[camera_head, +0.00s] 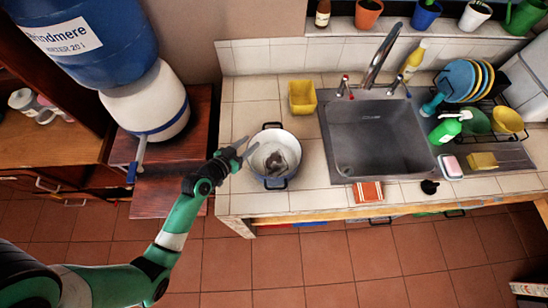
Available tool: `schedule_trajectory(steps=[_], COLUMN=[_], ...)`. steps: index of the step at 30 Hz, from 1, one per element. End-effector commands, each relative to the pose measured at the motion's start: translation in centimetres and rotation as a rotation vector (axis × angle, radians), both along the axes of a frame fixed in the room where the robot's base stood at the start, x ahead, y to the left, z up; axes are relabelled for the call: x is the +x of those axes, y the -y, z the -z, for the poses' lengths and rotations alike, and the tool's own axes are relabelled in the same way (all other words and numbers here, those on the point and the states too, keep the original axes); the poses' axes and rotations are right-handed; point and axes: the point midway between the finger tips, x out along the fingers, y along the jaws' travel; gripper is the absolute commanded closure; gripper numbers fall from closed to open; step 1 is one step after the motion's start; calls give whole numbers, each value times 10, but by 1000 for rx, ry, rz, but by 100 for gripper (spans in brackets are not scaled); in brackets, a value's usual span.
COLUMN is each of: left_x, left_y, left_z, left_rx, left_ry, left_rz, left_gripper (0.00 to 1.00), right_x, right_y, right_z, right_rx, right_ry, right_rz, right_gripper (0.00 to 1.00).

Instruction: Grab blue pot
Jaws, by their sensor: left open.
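A round two-handled pot (287,177) stands upright on the tiled counter, left of the sink. It has a white inside, a dark blue rim and outside, and dark handles at its far and near sides. Something grey and white shows inside it. My left gripper (246,149) is open at the pot's left rim, with nothing seen between its fingers. I cannot tell whether a finger touches the rim. A small blue plant pot (425,15) stands on the windowsill at the upper right. My right gripper is not in view.
A yellow container (302,97) stands behind the pot. The metal sink (375,138) with its tall faucet (381,56) lies to the right. A water dispenser (150,103) stands at the left on a wooden stand.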

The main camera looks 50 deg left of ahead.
Motion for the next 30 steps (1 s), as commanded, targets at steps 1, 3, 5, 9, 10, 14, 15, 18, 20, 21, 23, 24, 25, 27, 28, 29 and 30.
schedule_trajectory(steps=[1,3,5,9,10,14,15,18,20,21,23,24,25,27,28,29,30], left_x=[9,19,23,25,25,25,25,25,25,25,25,25,25,25,25,24,24], left_y=[-2,-4,-5,-6,-6,-6,-6,-6,-6,-6,-6,-6,-6,-6,-6,-6,-6], left_z=[5,9,10,11,11,11,11,11,11,11,11,11,11,11,11,11,12], left_rx=[0,0,0,0,0,0,0,0,0,0,0,0,0,0,0,0,-1], left_ry=[2,1,1,1,1,1,1,0,0,0,0,0,-1,-1,-2,-2,-2], left_rz=[2,2,1,0,0,0,0,0,0,0,0,0,0,0,0,0,0], left_gripper=[58,58,58,58,58,69,76,94,100,100,100,100,100,100,100,100,100], right_x=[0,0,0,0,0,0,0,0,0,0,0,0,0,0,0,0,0], right_y=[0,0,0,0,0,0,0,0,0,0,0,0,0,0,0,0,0], right_z=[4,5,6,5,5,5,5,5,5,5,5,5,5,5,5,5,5], right_rx=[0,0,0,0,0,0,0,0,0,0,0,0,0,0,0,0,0], right_ry=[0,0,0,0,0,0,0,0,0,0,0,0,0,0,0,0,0], right_rz=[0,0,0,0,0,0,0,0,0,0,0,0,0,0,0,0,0], right_gripper=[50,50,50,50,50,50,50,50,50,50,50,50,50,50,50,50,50])
